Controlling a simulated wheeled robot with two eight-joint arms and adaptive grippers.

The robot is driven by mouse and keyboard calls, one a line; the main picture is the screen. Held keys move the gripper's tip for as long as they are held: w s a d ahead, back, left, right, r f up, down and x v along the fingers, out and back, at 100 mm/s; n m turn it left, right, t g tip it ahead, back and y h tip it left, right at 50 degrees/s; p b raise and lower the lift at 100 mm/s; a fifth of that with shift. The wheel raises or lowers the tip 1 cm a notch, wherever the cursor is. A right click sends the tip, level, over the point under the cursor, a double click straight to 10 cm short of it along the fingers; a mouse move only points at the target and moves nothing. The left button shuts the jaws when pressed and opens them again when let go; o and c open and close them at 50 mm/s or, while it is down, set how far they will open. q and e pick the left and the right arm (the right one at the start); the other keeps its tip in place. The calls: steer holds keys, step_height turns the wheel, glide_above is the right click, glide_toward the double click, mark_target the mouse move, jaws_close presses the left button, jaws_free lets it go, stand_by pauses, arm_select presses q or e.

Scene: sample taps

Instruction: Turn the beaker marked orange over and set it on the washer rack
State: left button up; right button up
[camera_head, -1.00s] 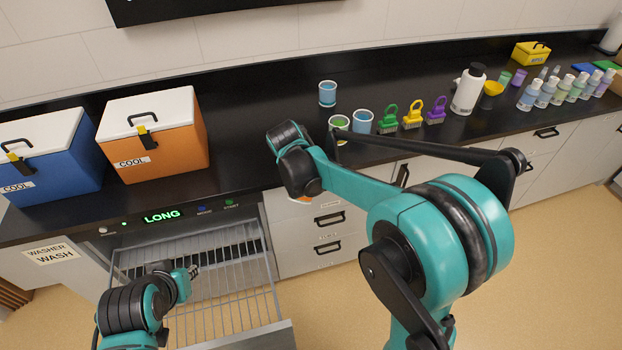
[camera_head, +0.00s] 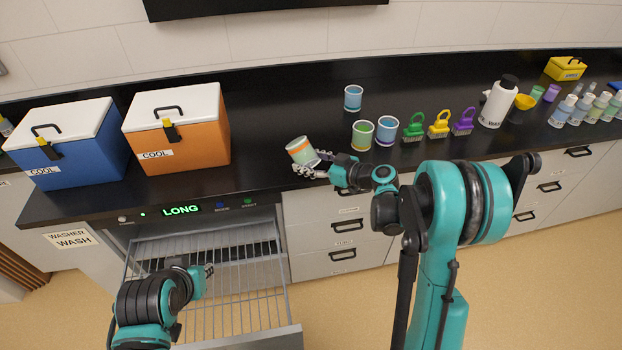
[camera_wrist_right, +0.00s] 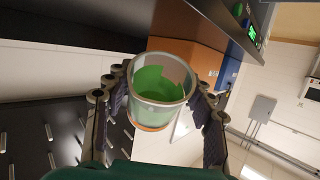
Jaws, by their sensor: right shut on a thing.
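The orange-marked beaker (camera_head: 301,151), with green inside and an orange band, is held by my right gripper (camera_head: 311,164) just above the counter's front edge, tilted. In the right wrist view the beaker (camera_wrist_right: 160,92) sits between the two fingers, its green inside facing the camera and an orange edge at its lower end. The washer rack (camera_head: 235,295) is a wire rack pulled out below the counter at lower left, with no beaker visible on it. My left gripper (camera_head: 205,274) is over the rack's left part, small in view; its opening is unclear.
A green beaker (camera_head: 362,135) and two blue beakers (camera_head: 387,130) (camera_head: 353,98) stand on the counter. Coloured brushes (camera_head: 438,125) and a white bottle (camera_head: 498,102) are to their right. An orange cooler (camera_head: 200,150) and a blue cooler (camera_head: 85,150) stand at left.

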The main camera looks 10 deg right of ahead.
steer(key=w+d+r+m+t+h+b, duration=0.1)
steer(key=w+d+r+m+t+h, duration=0.15)
steer(key=d+m+t+h, duration=0.2)
steer(key=w+d+r+m+t+h+b, duration=0.1)
steer(key=w+d+r+m+t+h, duration=0.15)
steer(key=d, duration=0.35)
steer(key=shift+w+a+f+b, duration=0.15)
steer(key=shift+f+b, duration=1.25)
steer(key=shift+f, duration=1)
steer(key=shift+w+a+f+b, duration=0.15)
steer(key=shift+f+b, duration=1.2)
steer(key=shift+f, duration=1)
steer(key=o, duration=1.1)
